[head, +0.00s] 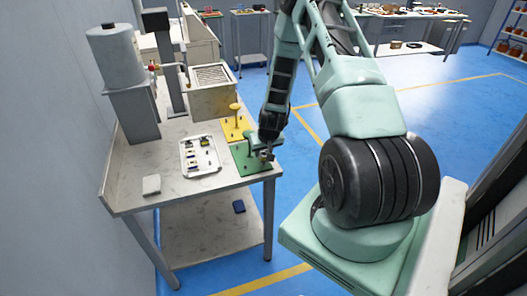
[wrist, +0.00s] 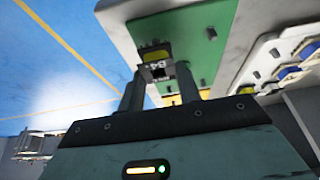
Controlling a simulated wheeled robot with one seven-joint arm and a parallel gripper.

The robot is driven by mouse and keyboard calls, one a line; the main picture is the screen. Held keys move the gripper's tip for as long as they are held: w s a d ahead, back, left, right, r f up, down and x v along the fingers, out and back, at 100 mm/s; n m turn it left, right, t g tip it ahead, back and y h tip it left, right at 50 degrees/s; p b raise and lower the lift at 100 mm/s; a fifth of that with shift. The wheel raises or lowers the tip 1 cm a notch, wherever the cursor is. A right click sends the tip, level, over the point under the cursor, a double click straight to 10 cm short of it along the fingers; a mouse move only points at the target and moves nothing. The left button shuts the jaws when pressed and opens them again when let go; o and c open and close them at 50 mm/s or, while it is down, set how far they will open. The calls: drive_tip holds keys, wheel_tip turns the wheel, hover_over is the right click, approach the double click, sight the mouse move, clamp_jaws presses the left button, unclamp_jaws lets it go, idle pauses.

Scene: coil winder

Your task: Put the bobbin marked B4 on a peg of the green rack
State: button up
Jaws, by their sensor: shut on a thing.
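My gripper (wrist: 159,78) is shut on the bobbin marked B4 (wrist: 155,68), which has dark flanges and a yellow winding. The B4 label faces the wrist camera. The green rack (wrist: 201,62) lies behind the bobbin in the wrist view, with a small dark peg (wrist: 212,33) showing. In the head view the green rack (head: 243,161) is at the table's right front corner, and my gripper (head: 265,154) is over its right side. The bobbin is too small there to make out clearly. I cannot tell the gap between bobbin and rack.
A yellow rack (head: 233,133) with a yellow upright piece stands behind the green one. A white tray (head: 199,168) with several small parts lies to the left. A grey block (head: 151,185) rests near the table's front left. A dark blue item (head: 239,207) lies on the lower shelf.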

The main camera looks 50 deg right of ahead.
drive_tip(key=shift+f, duration=0.2)
drive_tip(key=shift+f+b, duration=0.9)
drive_tip(key=o, duration=1)
drive_tip(key=shift+o, duration=0.2)
drive_tip(key=shift+r, duration=0.1)
drive_tip(key=b+v, duration=0.1)
drive_tip(key=v, duration=1.6)
drive_tip(key=shift+s, duration=0.15)
drive_tip(key=shift+r, duration=0.15)
